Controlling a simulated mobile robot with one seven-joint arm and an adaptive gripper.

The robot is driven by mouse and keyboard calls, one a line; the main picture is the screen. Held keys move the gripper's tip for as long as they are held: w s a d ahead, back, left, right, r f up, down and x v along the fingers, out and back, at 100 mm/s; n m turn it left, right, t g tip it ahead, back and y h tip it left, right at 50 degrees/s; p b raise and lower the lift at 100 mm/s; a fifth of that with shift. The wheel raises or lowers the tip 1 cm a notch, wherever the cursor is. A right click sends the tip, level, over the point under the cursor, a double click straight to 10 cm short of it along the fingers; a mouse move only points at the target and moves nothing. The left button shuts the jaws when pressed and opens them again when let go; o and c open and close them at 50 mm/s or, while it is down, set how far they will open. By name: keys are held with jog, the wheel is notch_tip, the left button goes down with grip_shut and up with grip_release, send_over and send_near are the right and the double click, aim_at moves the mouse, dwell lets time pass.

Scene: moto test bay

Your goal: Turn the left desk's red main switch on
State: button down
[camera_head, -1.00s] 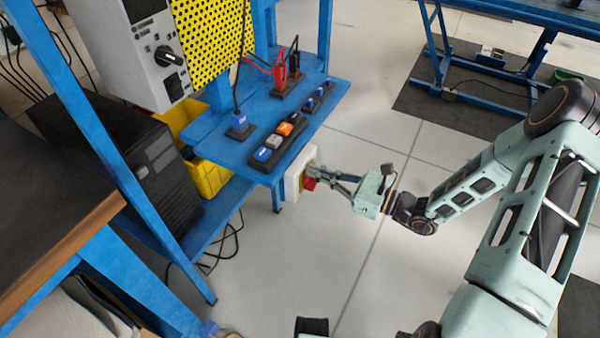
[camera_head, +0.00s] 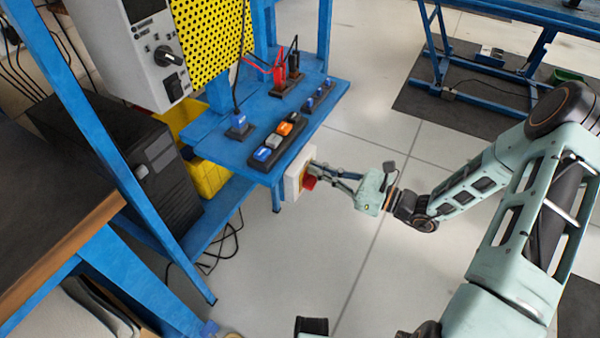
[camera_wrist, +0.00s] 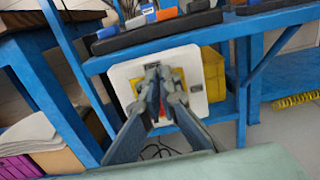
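The red main switch (camera_head: 309,182) sits on a white box (camera_head: 292,182) with a yellow patch, fixed under the front edge of the left desk's blue shelf (camera_head: 228,150). My gripper (camera_head: 317,172) is at the switch, its fingertips right in front of the knob. In the wrist view the two fingers (camera_wrist: 158,78) converge close together over the middle of the white plate (camera_wrist: 207,75). They hide most of the knob, and only slivers of red show around them. I cannot tell whether they press on it or which way the knob points.
A power strip (camera_head: 277,142) with coloured switches lies on the shelf just above the box. A yellow bin (camera_head: 208,178) and a dark computer case (camera_head: 150,165) stand behind and left. The floor right of the desk is open.

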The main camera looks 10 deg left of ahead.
jog(key=shift+w+d+f, duration=0.15)
jog(key=shift+d+f, duration=0.05)
jog(key=shift+f, duration=0.2)
jog(key=shift+s+a+r+p, duration=0.1)
jog(key=shift+s+a+p, duration=0.15)
jog(key=shift+s, duration=0.35)
jog(key=v, duration=0.7)
jog(key=shift+d+r+p, duration=0.3)
jog(key=shift+d+p, duration=0.1)
